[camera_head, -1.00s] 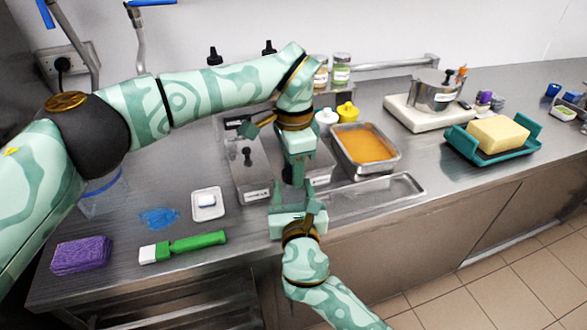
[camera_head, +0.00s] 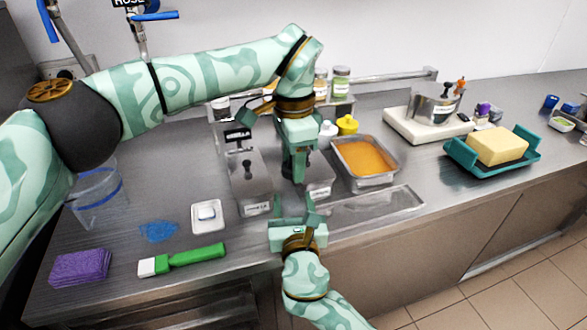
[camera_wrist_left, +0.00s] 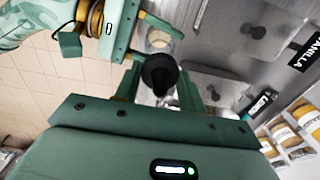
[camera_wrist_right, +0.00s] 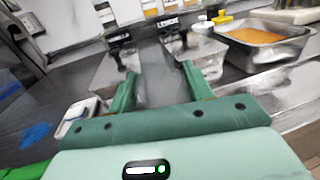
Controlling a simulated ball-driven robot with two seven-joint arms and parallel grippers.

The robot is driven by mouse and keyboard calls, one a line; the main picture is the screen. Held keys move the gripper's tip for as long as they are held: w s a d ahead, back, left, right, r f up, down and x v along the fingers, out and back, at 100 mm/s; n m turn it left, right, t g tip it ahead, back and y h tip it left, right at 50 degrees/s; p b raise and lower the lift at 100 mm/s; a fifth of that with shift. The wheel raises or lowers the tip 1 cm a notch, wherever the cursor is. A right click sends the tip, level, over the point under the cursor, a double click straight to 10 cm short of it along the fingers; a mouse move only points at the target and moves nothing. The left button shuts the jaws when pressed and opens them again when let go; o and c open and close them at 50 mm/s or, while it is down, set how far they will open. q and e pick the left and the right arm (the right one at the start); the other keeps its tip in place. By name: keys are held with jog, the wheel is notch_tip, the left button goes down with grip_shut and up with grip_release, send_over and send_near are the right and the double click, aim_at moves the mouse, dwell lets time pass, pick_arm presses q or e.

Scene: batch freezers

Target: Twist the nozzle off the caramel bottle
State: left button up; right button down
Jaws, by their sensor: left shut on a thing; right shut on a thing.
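My left gripper (camera_head: 294,176) points down over the counter's front part and is shut on a black nozzle (camera_wrist_left: 160,72), which shows between its fingers in the left wrist view. My right gripper (camera_head: 294,208) is below it, pointing up, shut on a clear, see-through bottle (camera_wrist_right: 156,84) that is hard to make out in the right wrist view. In the left wrist view the bottle (camera_wrist_left: 160,40) shows beyond the nozzle with something pale inside. A gap shows between the two grippers in the head view. I cannot tell whether nozzle and bottle still touch.
Lidded metal containers (camera_head: 250,185) stand behind the grippers. A pan of orange filling (camera_head: 365,155) is to their right. A green-handled brush (camera_head: 190,258), a white dish (camera_head: 207,218), a purple sponge (camera_head: 80,267) and a clear jug (camera_head: 97,200) are at the left. A butter tray (camera_head: 462,157) is far right.

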jog(key=c, duration=0.5)
grip_release()
